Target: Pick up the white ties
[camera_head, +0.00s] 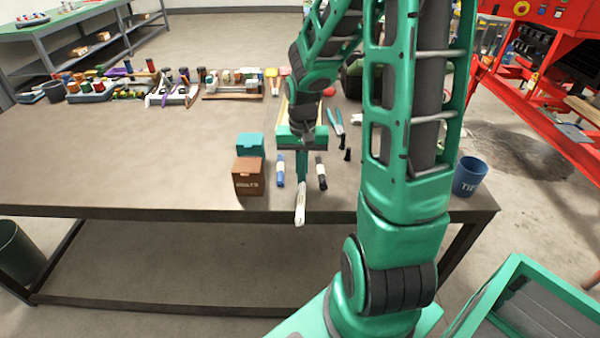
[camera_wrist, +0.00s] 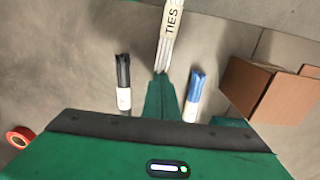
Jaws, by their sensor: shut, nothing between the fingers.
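The white ties (camera_head: 300,206) are a narrow bundle at the table's front edge, and their near end overlaps the edge in the head view. In the wrist view the white ties (camera_wrist: 170,38) carry a label reading "TIES" and lie straight ahead of the fingertips. My gripper (camera_head: 301,181) points down at the far end of the bundle. In the wrist view my gripper (camera_wrist: 162,80) has its green fingers together, with nothing between them. I cannot tell whether the fingertips touch the ties. A blue cup (camera_head: 470,177) with partly readable lettering "TI" stands at the table's right front.
A blue bundle (camera_head: 280,170) and a black bundle (camera_head: 321,172) lie on either side of my gripper. A brown box (camera_head: 249,176) and a teal box (camera_head: 250,145) stand to the left. Trays and tools line the back. The table's left middle is clear.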

